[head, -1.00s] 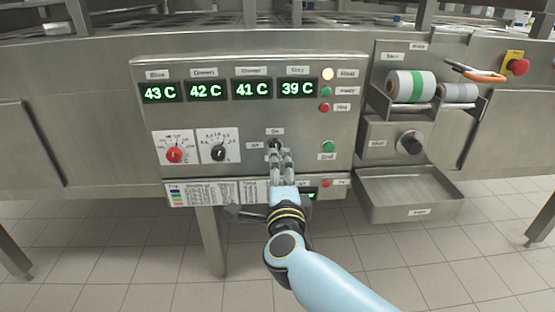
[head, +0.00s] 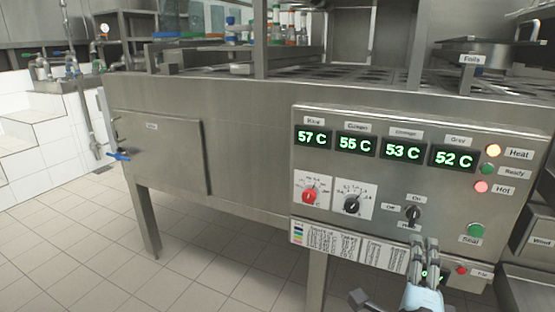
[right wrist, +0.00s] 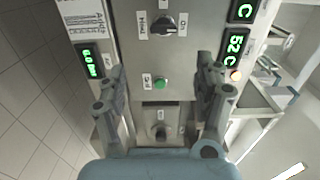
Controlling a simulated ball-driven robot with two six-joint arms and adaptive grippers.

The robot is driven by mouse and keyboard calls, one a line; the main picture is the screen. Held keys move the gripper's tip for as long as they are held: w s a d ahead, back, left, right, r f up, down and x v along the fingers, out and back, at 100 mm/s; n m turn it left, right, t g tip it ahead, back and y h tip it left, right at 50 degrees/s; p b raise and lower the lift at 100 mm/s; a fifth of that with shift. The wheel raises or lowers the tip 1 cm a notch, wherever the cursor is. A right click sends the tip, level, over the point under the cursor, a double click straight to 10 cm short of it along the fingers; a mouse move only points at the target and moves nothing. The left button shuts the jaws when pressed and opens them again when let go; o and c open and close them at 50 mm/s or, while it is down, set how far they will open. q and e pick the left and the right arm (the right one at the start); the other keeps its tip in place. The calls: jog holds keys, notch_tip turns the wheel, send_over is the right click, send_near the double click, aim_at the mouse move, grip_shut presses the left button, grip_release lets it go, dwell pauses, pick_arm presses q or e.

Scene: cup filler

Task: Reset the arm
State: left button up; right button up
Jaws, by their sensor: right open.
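My right gripper (head: 430,243) is at the lower right of the head view, just below the black Off/On switch knob (head: 413,215) on the control panel (head: 390,222). It is open and empty. In the right wrist view its two fingers (right wrist: 163,75) stand wide apart, with the green seal button (right wrist: 159,84) seen between them and the black knob (right wrist: 166,26) beyond. Nothing is between the fingertips. My right arm comes in from the bottom edge of the head view. My left gripper is not in view.
Green displays (head: 380,145) read 57, 55, 53 and 52 C. The Heat lamp (head: 493,151) and Hot lamp (head: 481,187) glow. A red knob (head: 310,196) and black dial (head: 352,204) sit left. A blue-handled valve (head: 119,155) sticks out far left. Tiled floor is clear.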

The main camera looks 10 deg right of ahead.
jog(key=s+a+f+n+g+y+p, duration=0.1)
jog(key=s+f+n+g+y+p, duration=0.2)
jog(key=s+f+n, duration=0.65)
jog(key=s+a+f+n+g+y+p, duration=0.15)
jog(key=s+f+n+y, duration=0.4)
jog(key=s+f, duration=0.7)
jog(key=s+d+f+n+g, duration=0.1)
jog(key=s+f+n+g, duration=0.3)
jog(key=s, duration=0.8)
jog(key=s+d+f+n+g, duration=0.2)
jog(key=s+f+n+g, duration=0.3)
jog(key=s+f, duration=0.4)
jog(key=s+g, duration=0.1)
jog(key=s, duration=0.3)
jog(key=shift+d, duration=0.15)
